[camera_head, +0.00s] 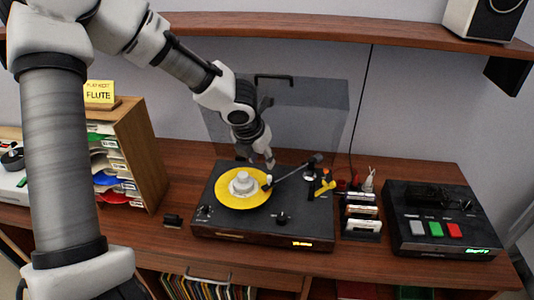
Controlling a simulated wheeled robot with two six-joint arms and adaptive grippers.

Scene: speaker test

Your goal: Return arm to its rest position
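My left arm comes in from the left and reaches over the turntable (225,226). My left gripper (258,158) hangs over the back of the turntable, behind the yellow record (224,197). It is small in the picture, so whether its fingers are open or shut is unclear; no held object shows. The record lies on the platter with a silver round piece (242,183) at its centre. The tonearm (293,171) reaches left, its head near the record's right edge. My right gripper is not in view.
The clear dust cover (310,110) stands raised behind the turntable. A button box (446,222) and a small card rack (362,226) stand right. A wooden sorter (143,150) with a "FLUTE" sign (99,92) stands left. A shelf (350,30) runs above.

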